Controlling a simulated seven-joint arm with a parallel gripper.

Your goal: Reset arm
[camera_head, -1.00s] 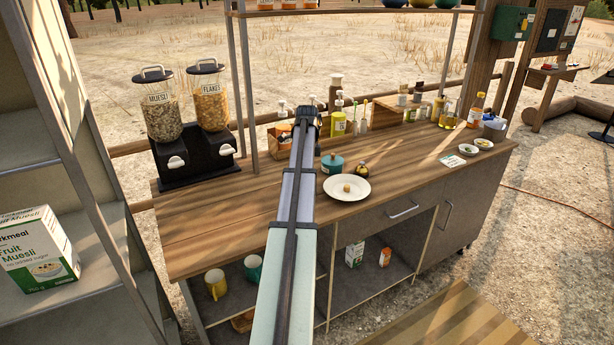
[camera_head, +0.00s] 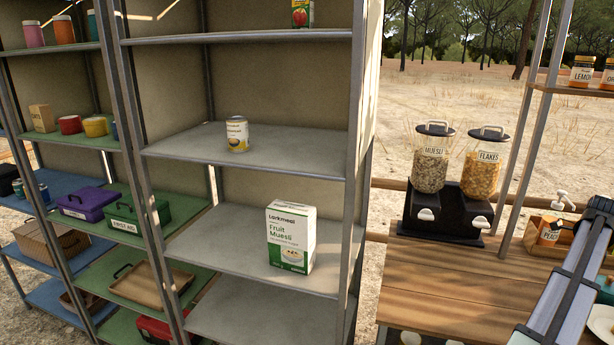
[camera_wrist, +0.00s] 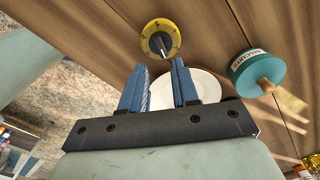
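My gripper (camera_wrist: 158,88) shows in the wrist view with its two blue fingers apart and nothing seen held between them. It is above the wooden counter. A white plate (camera_wrist: 207,86) lies beyond the fingers and is partly covered by them. A round yellow item (camera_wrist: 172,27) with a dark stem is just past the fingertips. A teal pot (camera_wrist: 245,78) with a wooden handle stands to the right. In the head view my arm reaches in from the lower right, and its finger opening cannot be made out.
A grey shelf unit (camera_head: 250,150) holds a can (camera_head: 237,134) and a Fruit Muesli box (camera_head: 291,237). Muesli (camera_head: 431,165) and flakes (camera_head: 482,172) dispensers stand on the counter (camera_head: 440,285), left of my arm. Green and blue shelves with boxes are at far left.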

